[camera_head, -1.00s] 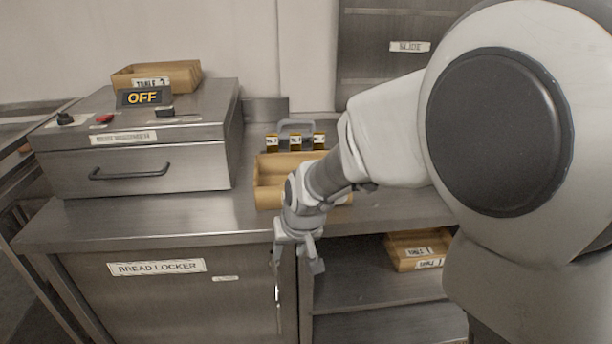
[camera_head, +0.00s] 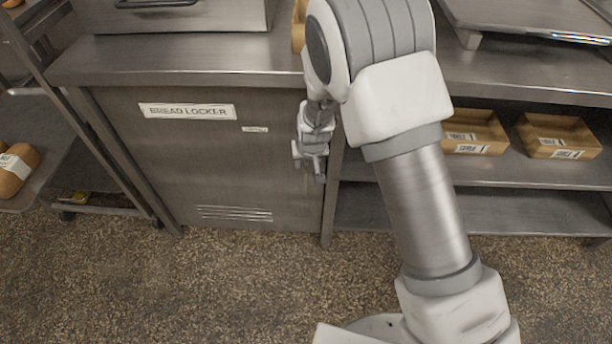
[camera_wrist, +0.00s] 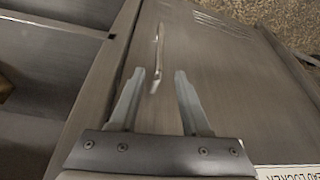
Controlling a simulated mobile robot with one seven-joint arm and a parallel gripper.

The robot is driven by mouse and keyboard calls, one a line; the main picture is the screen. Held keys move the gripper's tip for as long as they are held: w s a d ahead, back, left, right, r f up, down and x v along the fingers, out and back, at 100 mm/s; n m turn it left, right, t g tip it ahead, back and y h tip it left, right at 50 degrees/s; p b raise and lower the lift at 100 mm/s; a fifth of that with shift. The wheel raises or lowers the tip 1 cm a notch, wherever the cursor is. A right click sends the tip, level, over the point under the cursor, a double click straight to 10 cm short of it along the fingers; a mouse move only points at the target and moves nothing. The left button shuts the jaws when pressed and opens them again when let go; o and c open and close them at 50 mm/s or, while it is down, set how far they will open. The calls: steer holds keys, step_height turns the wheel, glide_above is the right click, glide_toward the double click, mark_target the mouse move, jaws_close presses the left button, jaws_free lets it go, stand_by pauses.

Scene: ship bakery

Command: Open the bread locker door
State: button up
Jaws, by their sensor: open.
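The bread locker door (camera_head: 215,165) is a flat grey metal panel under the counter, labelled BREAD LOCKER, and it looks shut. My gripper (camera_head: 308,170) is in front of the door's right edge in the head view. In the wrist view my gripper (camera_wrist: 160,76) has its two fingers spread apart. The door's slim bar handle (camera_wrist: 157,58) lies beyond the fingertips, and its near end shows between them. Nothing is gripped; I cannot tell whether the fingers touch the handle. In the head view the handle is hidden behind my gripper.
Open shelves (camera_head: 470,175) right of the door hold wooden boxes (camera_head: 560,135). The counter (camera_head: 190,60) overhangs the door. A rack (camera_head: 60,110) with a loaf (camera_head: 16,168) stands at the left. The speckled floor (camera_head: 200,280) before the door is clear.

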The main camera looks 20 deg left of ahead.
mark_target(305, 174)
steer(key=b+x, duration=0.3)
steer(key=x, duration=0.8)
steer(key=shift+w+a+f, duration=0.1)
steer(key=shift+w+f, duration=0.1)
steer(key=shift+f, duration=0.15)
steer(key=shift+c, duration=0.2)
jaws_close()
stand_by(0.6)
